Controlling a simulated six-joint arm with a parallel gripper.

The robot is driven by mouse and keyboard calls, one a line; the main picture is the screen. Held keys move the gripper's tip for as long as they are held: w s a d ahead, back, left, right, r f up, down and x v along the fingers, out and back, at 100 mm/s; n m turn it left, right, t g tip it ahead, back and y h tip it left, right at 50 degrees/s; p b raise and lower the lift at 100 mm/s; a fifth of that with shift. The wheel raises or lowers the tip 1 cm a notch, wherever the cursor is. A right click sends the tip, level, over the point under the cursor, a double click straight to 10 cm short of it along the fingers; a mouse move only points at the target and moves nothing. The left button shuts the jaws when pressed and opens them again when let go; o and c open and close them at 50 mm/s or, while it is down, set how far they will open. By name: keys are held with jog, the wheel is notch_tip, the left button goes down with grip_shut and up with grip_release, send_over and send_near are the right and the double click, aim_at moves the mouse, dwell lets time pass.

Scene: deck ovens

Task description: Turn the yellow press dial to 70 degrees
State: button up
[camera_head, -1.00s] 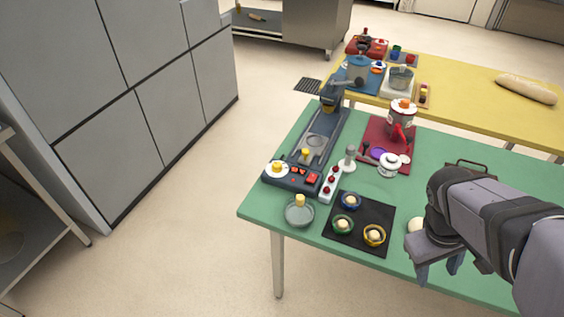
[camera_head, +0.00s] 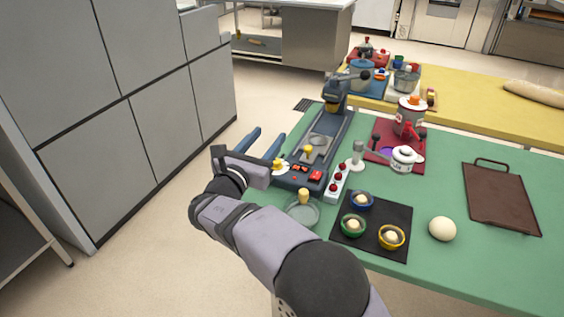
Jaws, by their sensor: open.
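The press (camera_head: 322,152) is a dark grey machine on the left end of the green table. Its dial is a yellow knob on a white disc (camera_head: 279,166) at the panel's front left corner. My gripper (camera_head: 270,133) is open, with two blue fingers pointing away from the camera. It is over or just left of the dial and partly covers the white disc. I cannot tell whether a finger touches the knob. The dial's angle marks are too small to read.
Red buttons (camera_head: 316,175) sit right of the dial, with a white strip of red knobs (camera_head: 338,181) beside them. A glass dish (camera_head: 302,213) stands close in front, partly behind my arm. A black mat (camera_head: 372,238) with several small bowls lies to the right.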

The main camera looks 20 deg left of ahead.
send_near(282, 159)
jog(key=w+r, duration=0.2)
jog(key=shift+w+a, duration=0.15)
jog(key=shift+w, duration=0.25)
jog(key=shift+w+p, duration=0.45)
jog(key=shift+w, duration=3.25)
jog(key=shift+c, duration=0.6)
jog(key=c, duration=0.9)
